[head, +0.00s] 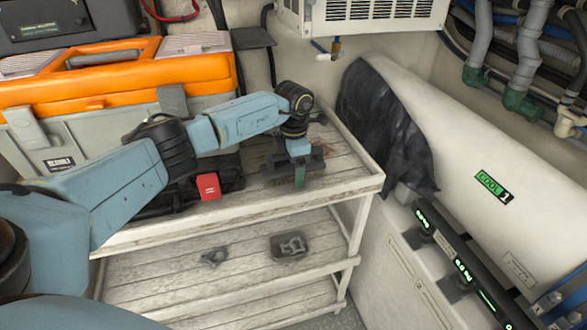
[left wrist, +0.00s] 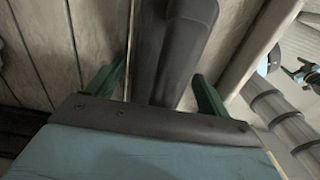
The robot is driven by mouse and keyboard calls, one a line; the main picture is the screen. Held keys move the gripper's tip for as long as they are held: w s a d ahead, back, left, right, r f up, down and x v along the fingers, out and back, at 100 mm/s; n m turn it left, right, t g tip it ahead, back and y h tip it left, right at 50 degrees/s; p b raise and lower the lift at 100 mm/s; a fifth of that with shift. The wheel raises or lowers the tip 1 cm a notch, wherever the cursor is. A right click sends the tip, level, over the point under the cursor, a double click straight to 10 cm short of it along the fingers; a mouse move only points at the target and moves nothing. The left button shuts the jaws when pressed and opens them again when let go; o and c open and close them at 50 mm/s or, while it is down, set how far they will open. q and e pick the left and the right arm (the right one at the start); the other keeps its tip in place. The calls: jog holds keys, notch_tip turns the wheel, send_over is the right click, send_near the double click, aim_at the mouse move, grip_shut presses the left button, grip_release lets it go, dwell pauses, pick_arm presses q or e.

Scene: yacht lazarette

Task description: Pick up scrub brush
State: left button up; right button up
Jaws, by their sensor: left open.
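My left gripper (head: 301,178) is low over the right part of the cart's top shelf. In the left wrist view its two green fingers (left wrist: 157,88) stand wide apart, one on each side of a dark grey elongated thing, probably the scrub brush (left wrist: 178,45). I see gaps between it and both fingers, and it is not gripped. Its near end is hidden by the gripper's palm. In the head view the gripper mostly covers that spot, so the brush cannot be clearly made out there.
The slatted cart (head: 250,212) has a raised rim. An orange and grey toolbox (head: 120,75) stands behind my left arm. A black item with a red tag (head: 208,186) lies left of the gripper. Small dark items (head: 290,246) lie on the lower shelf. A large white cylinder (head: 440,120) is at right.

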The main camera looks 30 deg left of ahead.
pick_arm(q)
jog(key=c, duration=1.1)
notch_tip(320, 180, up, 10)
jog(key=shift+r, duration=0.1)
jog(key=shift+c, duration=0.2)
jog(key=shift+s+d+m, duration=0.2)
jog(key=shift+d+m, duration=0.2)
jog(key=shift+m, duration=0.3)
jog(key=s+d+m, duration=0.6)
jog(key=m, duration=0.7)
jog(key=s+d+f+m, duration=0.1)
jog(key=s+d+m, duration=0.5)
jog(key=m, duration=0.7)
jog(key=shift+s+d+f, duration=0.15)
jog(key=shift+s+d, duration=0.25)
jog(key=shift+s, duration=0.35)
